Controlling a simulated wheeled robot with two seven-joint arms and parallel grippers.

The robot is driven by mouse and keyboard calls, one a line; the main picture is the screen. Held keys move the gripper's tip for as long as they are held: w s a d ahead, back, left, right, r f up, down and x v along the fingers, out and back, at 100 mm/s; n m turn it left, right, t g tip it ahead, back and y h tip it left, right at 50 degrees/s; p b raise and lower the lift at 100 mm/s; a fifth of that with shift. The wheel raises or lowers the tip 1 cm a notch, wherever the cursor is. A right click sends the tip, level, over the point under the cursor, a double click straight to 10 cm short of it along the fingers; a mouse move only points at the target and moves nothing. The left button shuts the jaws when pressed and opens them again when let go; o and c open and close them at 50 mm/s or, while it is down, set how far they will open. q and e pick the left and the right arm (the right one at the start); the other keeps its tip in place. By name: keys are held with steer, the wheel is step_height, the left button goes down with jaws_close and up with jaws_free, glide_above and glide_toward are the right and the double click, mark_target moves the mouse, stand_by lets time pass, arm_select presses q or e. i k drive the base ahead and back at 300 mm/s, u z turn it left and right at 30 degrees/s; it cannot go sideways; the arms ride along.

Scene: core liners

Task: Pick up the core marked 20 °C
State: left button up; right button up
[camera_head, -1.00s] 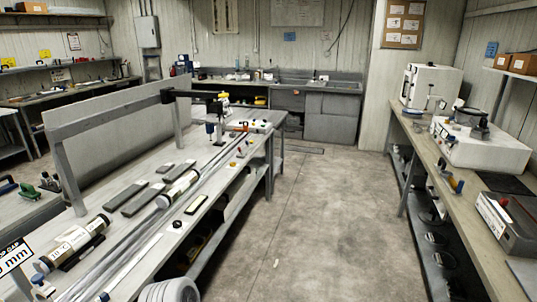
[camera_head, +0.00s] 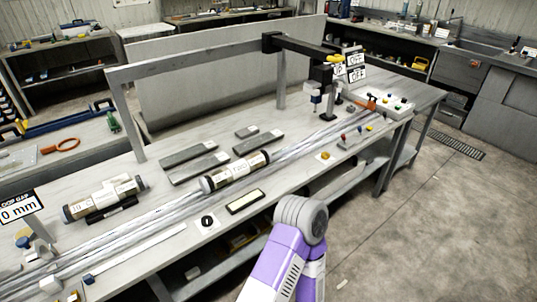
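Two tube-shaped cores lie on the long bench. One core (camera_head: 104,198), with pale labels and dark end caps, lies at the left on a dark cradle. The other core (camera_head: 236,170), with dark ends and a pale label, lies near the middle of the bench along the metal rails (camera_head: 165,208). The label print is too small to read surely, so I cannot tell which is marked 20 °C. A purple and grey link of my own arm shows at the bottom middle, in front of the bench edge. Neither gripper is in view.
Dark flat blocks (camera_head: 198,167) lie behind the middle core. A grey frame (camera_head: 190,63) with an overhanging arm and a tool head (camera_head: 318,90) stands over the bench. A sign (camera_head: 20,210) reading 0 mm stands at the left. Floor at the right (camera_head: 440,220) is clear.

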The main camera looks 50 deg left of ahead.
mark_target(211, 182)
steer(key=i, duration=1.1)
steer(key=u, duration=2.25)
